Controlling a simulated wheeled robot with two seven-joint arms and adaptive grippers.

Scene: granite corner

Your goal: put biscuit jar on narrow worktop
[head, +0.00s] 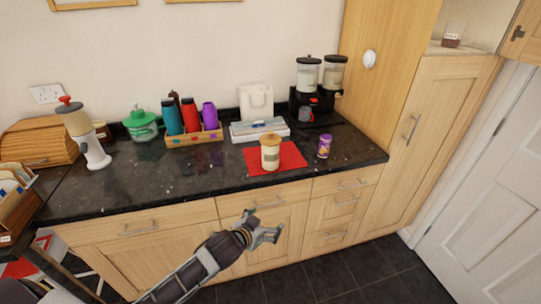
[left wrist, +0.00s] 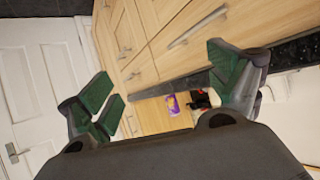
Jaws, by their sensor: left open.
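The biscuit jar appears to be the cream jar with a wooden lid (head: 270,152). It stands upright on a red mat (head: 301,156) near the front of the dark stone worktop (head: 190,180). A dark worktop section (head: 58,194) also shows at the far left; I cannot tell for sure which is the narrow worktop. My left gripper (head: 266,229) is open and empty in front of the drawers, below the worktop edge and apart from the jar. Its spread green-padded fingers (left wrist: 168,86) show in the left wrist view, where I cannot make out the jar. My right gripper is not in view.
A purple can (head: 324,146) stands right of the mat and shows in the left wrist view (left wrist: 173,105). The worktop's front left is clear.

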